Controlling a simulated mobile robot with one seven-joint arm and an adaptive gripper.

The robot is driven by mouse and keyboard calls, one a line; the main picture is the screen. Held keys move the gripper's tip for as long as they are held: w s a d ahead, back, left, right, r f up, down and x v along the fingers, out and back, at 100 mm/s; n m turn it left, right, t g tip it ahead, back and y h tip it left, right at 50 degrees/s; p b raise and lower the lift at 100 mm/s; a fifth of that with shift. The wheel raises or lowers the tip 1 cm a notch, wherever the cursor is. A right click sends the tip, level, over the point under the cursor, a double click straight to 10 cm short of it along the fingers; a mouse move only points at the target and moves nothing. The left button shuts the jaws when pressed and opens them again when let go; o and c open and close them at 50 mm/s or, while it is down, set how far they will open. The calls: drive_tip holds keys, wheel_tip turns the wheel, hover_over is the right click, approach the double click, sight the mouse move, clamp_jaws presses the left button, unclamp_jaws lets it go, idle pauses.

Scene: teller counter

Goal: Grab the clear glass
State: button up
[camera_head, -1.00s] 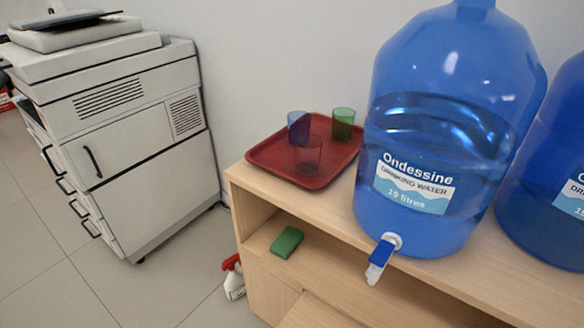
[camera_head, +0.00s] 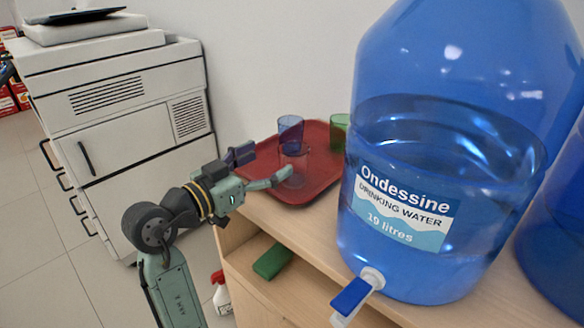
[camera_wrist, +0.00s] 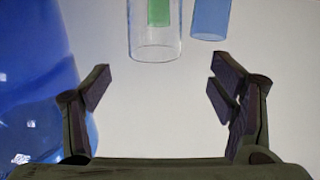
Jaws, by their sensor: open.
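The clear glass (camera_wrist: 155,50) shows at the top middle of the wrist view, beyond my open fingertips and laterally between them. In the head view it is faint on the red tray (camera_head: 328,160), just beyond my gripper (camera_head: 262,167) and partly covered by one finger. My gripper is open and empty at the tray's left side, with no visible contact with the glass. A blue glass (camera_head: 290,134) stands behind it, and also shows in the wrist view (camera_wrist: 209,18). A green glass (camera_head: 339,131) is partly hidden by the water bottle; it shows through the clear glass in the wrist view (camera_wrist: 158,12).
A large blue water bottle (camera_head: 405,150) stands right of the tray on the wooden cabinet (camera_head: 256,209), its tap facing front. A second bottle (camera_head: 560,215) is further right. A green sponge-like block (camera_head: 272,262) lies on the shelf below. A copier (camera_head: 130,130) stands left.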

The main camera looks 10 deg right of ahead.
sight(283, 156)
drive_tip(key=x, duration=0.2)
drive_tip(key=p+x, duration=0.1)
drive_tip(key=x, duration=0.1)
drive_tip(key=p+x, duration=0.1)
drive_tip(key=x, duration=0.1)
drive_tip(key=shift+s+d+f, duration=0.15)
drive_tip(key=shift+d+f, duration=0.05)
drive_tip(key=shift+d, duration=0.2)
drive_tip(key=shift+c, duration=0.3)
drive_tip(key=c, duration=1.3)
